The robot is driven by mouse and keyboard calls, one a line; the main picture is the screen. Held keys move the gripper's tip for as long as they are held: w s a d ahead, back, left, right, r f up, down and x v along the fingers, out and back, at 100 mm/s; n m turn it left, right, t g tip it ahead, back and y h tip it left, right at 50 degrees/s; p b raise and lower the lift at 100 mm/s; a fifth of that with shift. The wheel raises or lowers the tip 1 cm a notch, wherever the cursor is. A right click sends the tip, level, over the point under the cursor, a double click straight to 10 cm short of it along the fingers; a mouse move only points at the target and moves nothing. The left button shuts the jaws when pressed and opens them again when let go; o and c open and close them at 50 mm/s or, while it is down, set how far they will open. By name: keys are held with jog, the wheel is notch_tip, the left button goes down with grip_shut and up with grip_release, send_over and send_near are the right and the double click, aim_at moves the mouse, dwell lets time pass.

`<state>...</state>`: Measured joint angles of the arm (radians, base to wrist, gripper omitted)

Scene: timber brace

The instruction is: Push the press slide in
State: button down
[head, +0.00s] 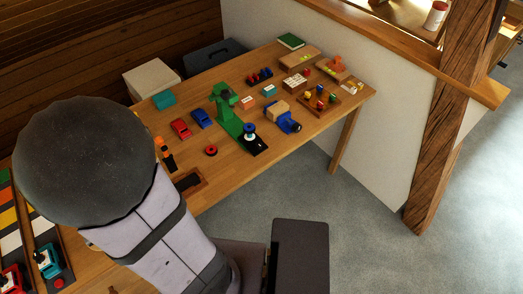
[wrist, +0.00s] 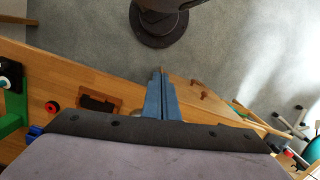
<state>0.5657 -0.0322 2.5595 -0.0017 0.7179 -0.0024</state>
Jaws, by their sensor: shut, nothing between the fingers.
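The green press (head: 222,98) stands on the wooden table in the head view. A black slide (head: 254,146) with a white-and-dark knob (head: 249,132) sits at its front end, towards the near table edge. In the wrist view, part of the green press (wrist: 12,122) and the knob (wrist: 5,82) show at the far left, cut by the frame. My gripper (wrist: 161,72) is shut and empty, its blue fingers near the table edge, well to the right of the press. In the head view, my arm hides the gripper.
The wooden table (head: 222,167) also holds a red ring (head: 211,151), a dark tray (head: 188,182), red (head: 181,127) and blue (head: 201,118) toy cars, and a blue-and-wood item (head: 289,123) just right of the slide. Open floor (head: 345,215) lies before the near edge.

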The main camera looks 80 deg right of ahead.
jog(key=s+d+f+m+t+b, duration=0.1)
jog(key=s+d+f+m+b, duration=0.1)
jog(key=s+d+f+m, duration=0.35)
jog(key=s+d+f+m+b, duration=0.2)
jog(key=s+d+m, duration=0.5)
jog(key=s+d, duration=0.3)
jog(key=s+d+f+m+t+b, duration=0.1)
jog(key=s+d+f+m+b, duration=0.1)
jog(key=s+d+f+m, duration=0.35)
jog(key=s+d+r+m+h, duration=0.1)
jog(key=s+d+r+m, duration=0.1)
jog(key=d+m, duration=0.5)
jog(key=s+d+r+m+h, duration=0.2)
jog(key=d+m, duration=0.6)
jog(key=m, duration=0.8)
notch_tip(320, 180, up, 3)
jog(key=shift+f+m, duration=0.15)
jog(key=shift+m, duration=0.15)
